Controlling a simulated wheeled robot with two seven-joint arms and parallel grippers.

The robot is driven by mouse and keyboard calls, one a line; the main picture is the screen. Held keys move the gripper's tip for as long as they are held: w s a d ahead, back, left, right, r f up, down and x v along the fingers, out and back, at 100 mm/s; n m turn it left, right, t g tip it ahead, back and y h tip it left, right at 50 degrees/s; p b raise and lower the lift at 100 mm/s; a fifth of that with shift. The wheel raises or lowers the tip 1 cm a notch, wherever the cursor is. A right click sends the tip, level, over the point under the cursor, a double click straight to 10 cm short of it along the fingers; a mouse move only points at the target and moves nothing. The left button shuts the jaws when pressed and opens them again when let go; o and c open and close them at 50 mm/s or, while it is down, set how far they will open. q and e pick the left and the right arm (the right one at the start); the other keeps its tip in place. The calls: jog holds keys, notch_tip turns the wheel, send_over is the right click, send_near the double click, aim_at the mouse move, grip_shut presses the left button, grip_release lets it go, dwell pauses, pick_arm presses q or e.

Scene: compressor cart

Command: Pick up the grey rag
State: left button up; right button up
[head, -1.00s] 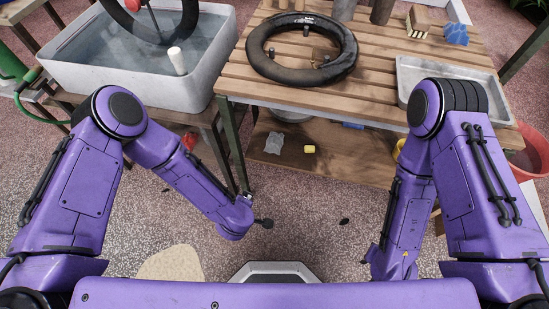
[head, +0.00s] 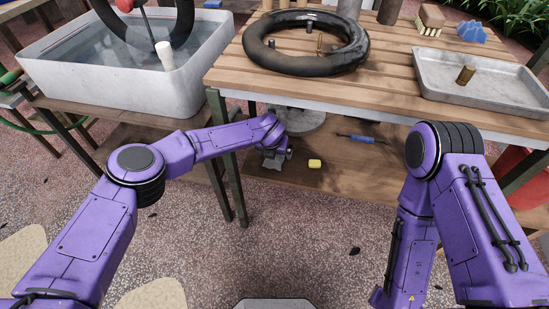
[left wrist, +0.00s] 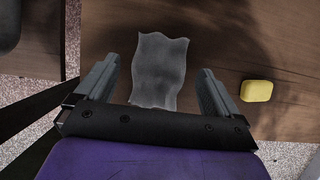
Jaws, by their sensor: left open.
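The grey rag (left wrist: 161,68) lies flat on the wooden lower shelf. In the left wrist view it lies between the two fingers of my left gripper (left wrist: 155,82), which is open and empty. In the head view my left gripper (head: 277,155) is under the workbench top, over the rag (head: 272,165), which it mostly hides. I cannot tell the exact height of the fingers above the rag. My right arm hangs at the right, and its gripper is out of the frame.
A yellow block (head: 314,163) lies on the shelf just right of the rag; it also shows in the left wrist view (left wrist: 257,90). A blue-handled tool (head: 356,138) lies farther back. The workbench top (head: 390,103) overhangs the shelf, with a table leg (head: 230,170) near my left arm.

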pick_arm(q)
jog(key=shift+w+f, duration=0.15)
jog(key=shift+f, duration=0.3)
jog(key=shift+r, duration=0.1)
jog(key=c, duration=1)
jog(key=shift+c, duration=0.2)
jog(key=shift+r, duration=0.15)
notch_tip(320, 180, up, 4)
jog(key=shift+f+p, duration=0.1)
jog(key=shift+p, duration=0.55)
jog(key=s+a+p, duration=0.1)
jog(key=s+a, duration=0.1)
jog(key=s, duration=0.6)
jog(key=s+a+p, duration=0.1)
jog(key=s+a, duration=0.1)
jog(key=s, duration=0.7)
jog(key=shift+s+f+p, duration=0.25)
jog(key=shift+f+p, duration=0.05)
jog(key=shift+p, duration=0.05)
